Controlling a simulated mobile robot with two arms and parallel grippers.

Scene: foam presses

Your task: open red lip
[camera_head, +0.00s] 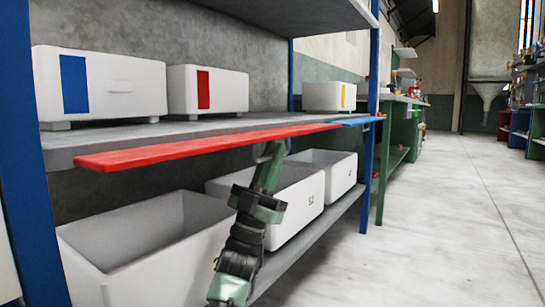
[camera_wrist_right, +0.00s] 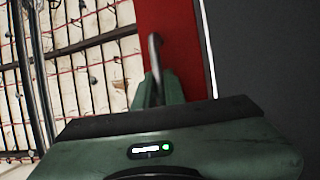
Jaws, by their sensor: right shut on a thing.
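The red lip (camera_head: 190,147) is a long flat strip along the front edge of the middle shelf. It stands out from the shelf, roughly level with it, and also shows in the right wrist view (camera_wrist_right: 180,30). My right gripper (camera_head: 269,152) reaches up from below to the underside of the lip. In the right wrist view its fingers (camera_wrist_right: 157,88) are shut on a thin grey handle (camera_wrist_right: 154,45) in front of the red surface. The head view hides the fingertips and handle under the lip. My left gripper is in neither view.
A blue lip (camera_head: 357,121) continues the shelf edge to the right. White boxes with blue (camera_head: 74,85), red (camera_head: 203,90) and yellow (camera_head: 343,95) labels stand on the shelf. Open white bins (camera_head: 200,255) sit below. The aisle floor (camera_head: 440,230) at right is clear.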

